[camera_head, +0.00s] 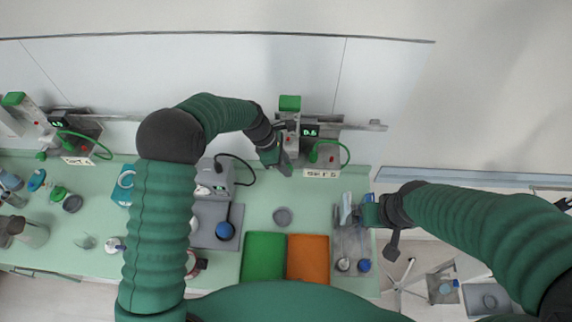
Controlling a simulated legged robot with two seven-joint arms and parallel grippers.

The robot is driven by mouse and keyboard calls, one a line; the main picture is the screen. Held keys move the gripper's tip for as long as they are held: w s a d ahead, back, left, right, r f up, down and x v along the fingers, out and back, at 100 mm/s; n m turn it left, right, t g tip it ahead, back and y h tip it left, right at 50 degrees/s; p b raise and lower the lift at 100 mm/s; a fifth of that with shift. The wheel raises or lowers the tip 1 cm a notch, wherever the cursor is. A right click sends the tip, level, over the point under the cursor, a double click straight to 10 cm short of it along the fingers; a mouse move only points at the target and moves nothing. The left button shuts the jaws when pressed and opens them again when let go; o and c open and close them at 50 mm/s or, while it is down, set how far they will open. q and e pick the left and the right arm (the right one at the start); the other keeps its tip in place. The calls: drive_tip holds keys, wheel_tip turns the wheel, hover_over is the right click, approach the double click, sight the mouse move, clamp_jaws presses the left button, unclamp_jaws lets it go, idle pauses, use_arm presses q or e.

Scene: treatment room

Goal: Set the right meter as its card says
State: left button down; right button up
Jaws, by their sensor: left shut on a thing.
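The right meter (329,152) stands on the wall rail at the back, with a green top (290,103), a small lit display (310,132) that seems to read about 0.6, and a green tube (343,149). Its white card (322,173) sits in front and seems to read SET 6, though the print is small. My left gripper (285,160) reaches to the lower left side of this meter and is shut at its knob, which it hides. My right gripper (370,213) is beside the tool tray at the right; its fingers are unclear.
A similar left meter (84,129) with its own card (76,161) is at the far left.

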use_arm(q)
drive_tip(key=shift+f, duration=0.1)
drive_tip(key=h+b, duration=0.3)
drive_tip(key=b, duration=0.1)
drive_tip(key=shift+a+f, duration=0.25)
drive_tip(key=shift+f, duration=0.05)
drive_tip(key=h+b, duration=0.2)
drive_tip(key=shift+a+f+h, duration=0.1)
drive_tip(key=shift+a+h, duration=0.1)
drive_tip(key=shift+h, duration=0.1)
drive_tip(key=shift+s+h+b, duration=0.1)
drive_tip(key=shift+h+b, duration=0.6)
drive_tip(key=shift+b, duration=0.15)
drive_tip(key=c, duration=1.4)
unclamp_jaws()
drive_tip(key=shift+o, duration=0.4)
drive_tip(key=shift+s+a, duration=0.1)
drive_tip(key=shift+r, duration=0.2)
